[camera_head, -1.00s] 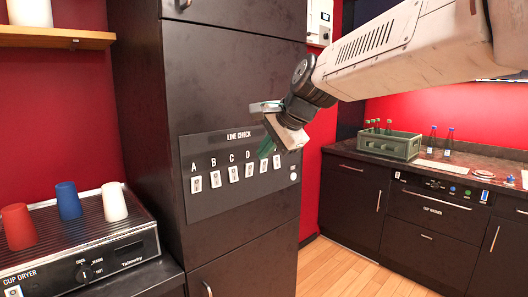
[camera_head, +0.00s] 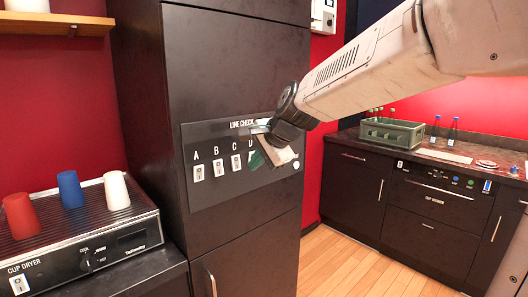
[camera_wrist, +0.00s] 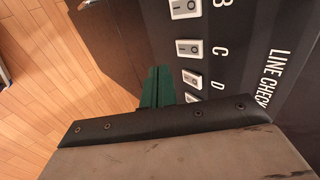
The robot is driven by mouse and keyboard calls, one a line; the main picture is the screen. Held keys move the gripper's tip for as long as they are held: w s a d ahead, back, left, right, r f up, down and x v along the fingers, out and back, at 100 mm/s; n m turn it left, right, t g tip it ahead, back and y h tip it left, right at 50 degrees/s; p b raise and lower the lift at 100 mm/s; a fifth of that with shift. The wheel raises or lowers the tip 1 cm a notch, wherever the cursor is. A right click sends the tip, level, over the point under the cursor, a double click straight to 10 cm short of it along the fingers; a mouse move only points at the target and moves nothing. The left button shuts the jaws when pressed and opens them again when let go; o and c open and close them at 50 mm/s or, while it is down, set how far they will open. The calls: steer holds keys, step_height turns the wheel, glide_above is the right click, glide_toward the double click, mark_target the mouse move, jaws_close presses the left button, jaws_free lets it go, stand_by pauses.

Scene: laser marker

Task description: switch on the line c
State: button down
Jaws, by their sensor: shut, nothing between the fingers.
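The black LINE CHECK panel (camera_head: 262,190) has a row of white rocker switches under letters. The line C switch (camera_head: 236,163) is uncovered, third from left, and it also shows in the wrist view (camera_wrist: 189,48). The line A switch (camera_head: 199,173) and line B switch (camera_head: 218,168) are left of it. My gripper (camera_head: 256,160), with green fingers, is shut and empty in front of the panel near D, just right of C. It hides the switches further right. In the wrist view the green fingers (camera_wrist: 158,88) are beside the D switch (camera_wrist: 192,79). Contact with the panel cannot be told.
A cup dryer (camera_head: 95,235) with red, blue and white cups stands at the left. A counter at the right holds a green crate (camera_head: 392,133) and bottles. Wooden floor (camera_head: 345,262) is clear between the cabinet and counter.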

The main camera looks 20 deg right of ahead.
mark_target(237, 166)
steer(key=shift+w+a+f, duration=0.3)
steer(key=shift+w+f, duration=0.1)
steer(key=shift+w, duration=0.5)
steer(key=shift+w+a+f, duration=0.25)
steer(key=shift+w+f, duration=0.1)
steer(key=shift+w, duration=0.5)
steer(key=shift+w+a+f, duration=0.3)
steer(key=shift+w+f, duration=0.1)
steer(key=shift+w, duration=0.5)
steer(key=shift+w+f, duration=0.15)
steer(key=shift+w, duration=0.05)
steer(key=shift+r, duration=0.9)
